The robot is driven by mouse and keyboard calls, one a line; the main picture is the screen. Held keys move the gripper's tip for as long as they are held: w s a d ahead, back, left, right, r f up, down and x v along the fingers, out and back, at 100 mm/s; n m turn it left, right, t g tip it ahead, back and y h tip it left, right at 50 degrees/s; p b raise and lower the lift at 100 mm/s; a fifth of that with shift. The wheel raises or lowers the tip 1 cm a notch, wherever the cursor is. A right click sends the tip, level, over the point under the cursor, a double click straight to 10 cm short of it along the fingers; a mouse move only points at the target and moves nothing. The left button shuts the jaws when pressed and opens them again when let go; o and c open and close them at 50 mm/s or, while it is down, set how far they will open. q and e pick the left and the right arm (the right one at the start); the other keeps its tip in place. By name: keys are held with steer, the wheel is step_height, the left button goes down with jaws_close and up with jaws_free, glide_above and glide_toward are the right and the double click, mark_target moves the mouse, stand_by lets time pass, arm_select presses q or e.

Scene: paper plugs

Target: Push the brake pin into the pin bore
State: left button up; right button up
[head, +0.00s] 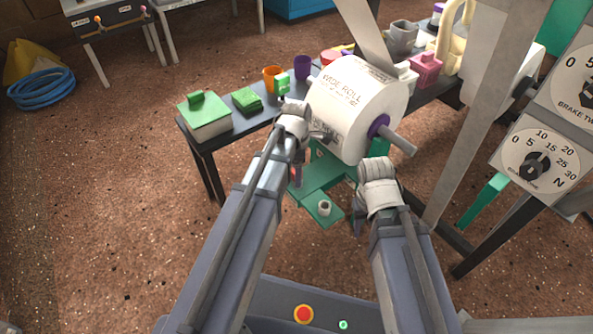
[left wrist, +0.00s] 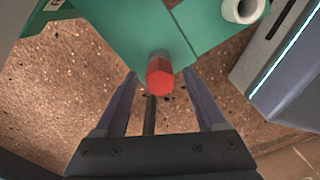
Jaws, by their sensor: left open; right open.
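A red hexagonal piece (left wrist: 159,74), which looks like the head of the brake pin, shows in the left wrist view at the green bracket's edge. A dark rod (left wrist: 150,115) shows beside it; I cannot tell whether they are one piece. My left gripper (left wrist: 161,80) is open, with a finger on each side of the red piece and visible gaps. A pale hollow collar, probably the pin bore (left wrist: 243,8), stands on the green bracket (left wrist: 150,30); in the head view the collar (head: 325,208) is below the roll. My right gripper (head: 359,222) is open, right of the collar.
A large white paper roll (head: 350,105) on a purple-collared shaft hangs above the bracket. A dark bench (head: 232,133) with boxes and cups stands behind. Dial panels (head: 540,160) and a grey post (head: 470,120) are at the right. The brown floor at left is mostly clear.

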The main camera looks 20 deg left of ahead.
arm_select(q)
steer(key=shift+r, duration=0.15)
steer(key=shift+r+p, duration=2.65)
steer(key=shift+p, duration=0.15)
steer(key=shift+r, duration=0.1)
step_height(320, 180, up, 8)
steer(key=p, duration=0.7)
steer(key=shift+f+p, duration=0.25)
steer(key=shift+p, duration=0.15)
